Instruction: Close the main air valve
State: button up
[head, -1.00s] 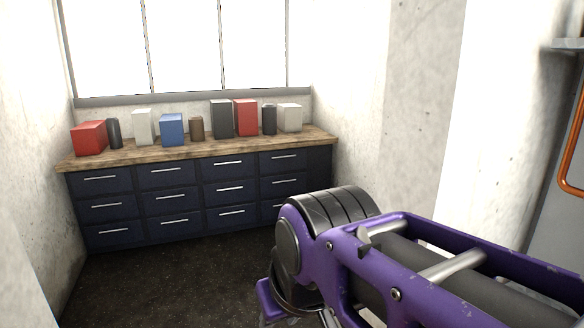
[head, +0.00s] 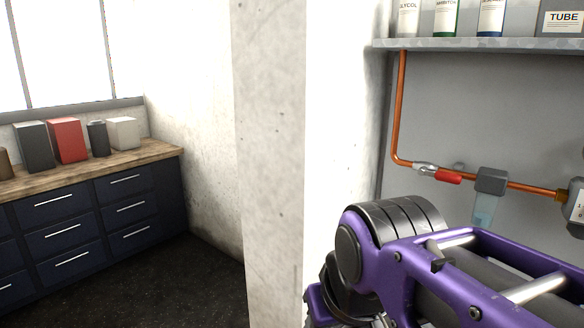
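A valve with a red lever handle (head: 447,177) sits on a copper pipe (head: 398,110) on the grey wall panel at the right of the head view. The lever lies roughly along the horizontal run of the pipe, tilted slightly down to the right. A grey filter unit with a clear bowl (head: 490,183) follows the valve on the same pipe. A gauge or regulator body (head: 575,203) is cut off at the right edge. My purple arm fills the lower right, below the valve and apart from it. My gripper cannot be made out.
A grey shelf (head: 480,44) with several bottles and a box marked TUBE (head: 563,18) is above the pipe. A concrete pillar (head: 268,150) stands left of the panel. A drawer bench (head: 75,225) with boxes is at far left. Dark floor (head: 190,285) lies clear before it.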

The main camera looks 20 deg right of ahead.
aim_at(444, 177)
jog(key=z, duration=1.25)
